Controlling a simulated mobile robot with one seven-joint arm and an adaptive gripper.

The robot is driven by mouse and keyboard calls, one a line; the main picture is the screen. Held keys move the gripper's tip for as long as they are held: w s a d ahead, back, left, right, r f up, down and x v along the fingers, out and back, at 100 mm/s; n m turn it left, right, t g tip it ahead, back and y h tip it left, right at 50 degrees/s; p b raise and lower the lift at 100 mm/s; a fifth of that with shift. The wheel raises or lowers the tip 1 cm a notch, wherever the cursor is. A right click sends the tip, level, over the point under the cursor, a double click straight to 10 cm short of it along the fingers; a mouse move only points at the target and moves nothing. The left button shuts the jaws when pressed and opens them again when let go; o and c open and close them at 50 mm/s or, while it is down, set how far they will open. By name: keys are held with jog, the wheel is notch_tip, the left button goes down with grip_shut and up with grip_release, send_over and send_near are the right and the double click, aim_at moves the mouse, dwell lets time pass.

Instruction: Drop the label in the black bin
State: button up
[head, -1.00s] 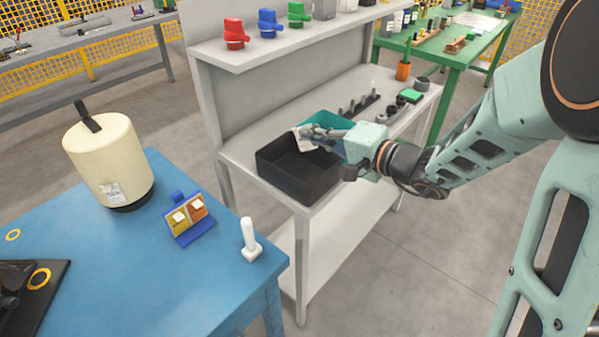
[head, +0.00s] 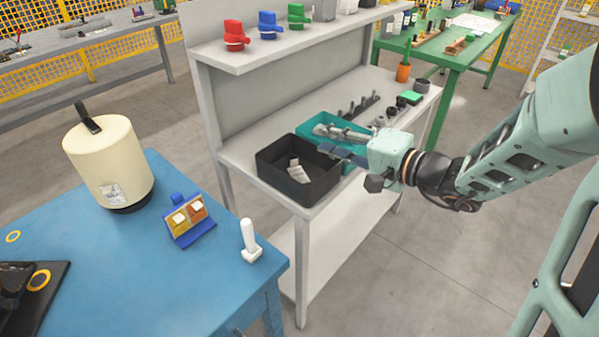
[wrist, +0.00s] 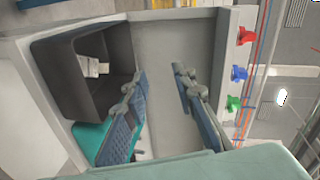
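The white label (head: 298,171) lies inside the black bin (head: 320,192), on its floor. In the wrist view the label (wrist: 92,67) also shows inside the black bin (wrist: 50,85). My gripper (head: 325,140) is above the teal bin (head: 318,122), just right of and behind the black bin. In the wrist view my gripper (wrist: 160,84) has its two fingers wide apart with nothing between them, and the black bin is to the left of the fingers.
The bins stand on a grey shelf bench (head: 262,112). Red, blue and green valves line its upper shelf. A blue table (head: 110,270) at front left holds a cream compressor tank (head: 108,165), a small label stand (head: 187,222) and a white upright handle (head: 249,240).

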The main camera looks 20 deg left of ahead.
jog(key=v, duration=0.7)
jog(key=shift+s+d, duration=0.1)
